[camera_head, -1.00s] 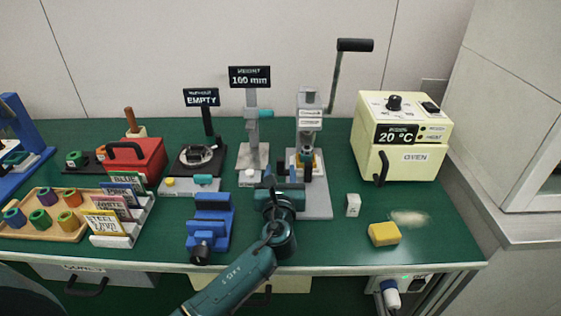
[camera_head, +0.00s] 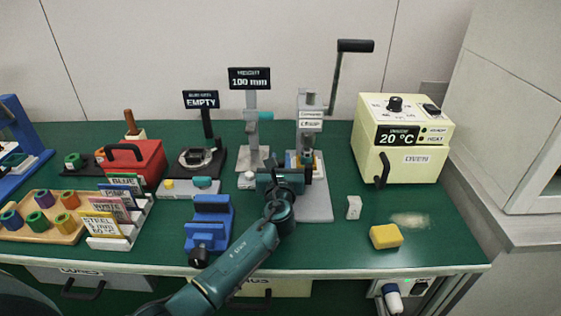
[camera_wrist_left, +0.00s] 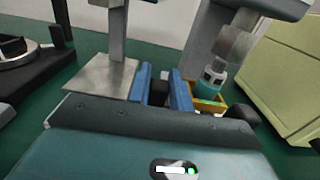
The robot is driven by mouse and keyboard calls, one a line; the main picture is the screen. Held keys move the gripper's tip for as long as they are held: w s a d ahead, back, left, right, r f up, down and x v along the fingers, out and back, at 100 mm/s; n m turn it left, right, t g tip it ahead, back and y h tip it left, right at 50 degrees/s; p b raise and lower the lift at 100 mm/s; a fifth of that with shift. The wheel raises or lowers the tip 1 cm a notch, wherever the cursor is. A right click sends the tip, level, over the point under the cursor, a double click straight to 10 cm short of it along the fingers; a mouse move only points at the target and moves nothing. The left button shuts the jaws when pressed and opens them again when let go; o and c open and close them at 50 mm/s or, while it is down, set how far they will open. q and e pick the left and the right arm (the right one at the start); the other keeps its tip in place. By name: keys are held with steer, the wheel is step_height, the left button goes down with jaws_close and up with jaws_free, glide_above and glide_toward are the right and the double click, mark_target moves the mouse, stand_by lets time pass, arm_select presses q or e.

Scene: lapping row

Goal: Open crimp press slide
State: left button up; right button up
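The crimp press (camera_head: 311,125) is a grey upright machine on a light base plate, with a long black-handled lever (camera_head: 355,46) raised to the upper right. Small blue and yellow parts sit low at its front.
A blue vise (camera_head: 209,222) stands left of my arm. The height gauge (camera_head: 251,130) is close behind on the left. A cream oven (camera_head: 403,140), a white block (camera_head: 354,207) and a yellow sponge (camera_head: 386,236) are on the right.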

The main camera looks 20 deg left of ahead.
arm_select(q)
jaws_close()
arm_select(e)
steer(key=shift+f, duration=0.25)
arm_select(q)
steer(key=shift+s, duration=0.1)
arm_select(e)
steer(key=shift+r, duration=0.15)
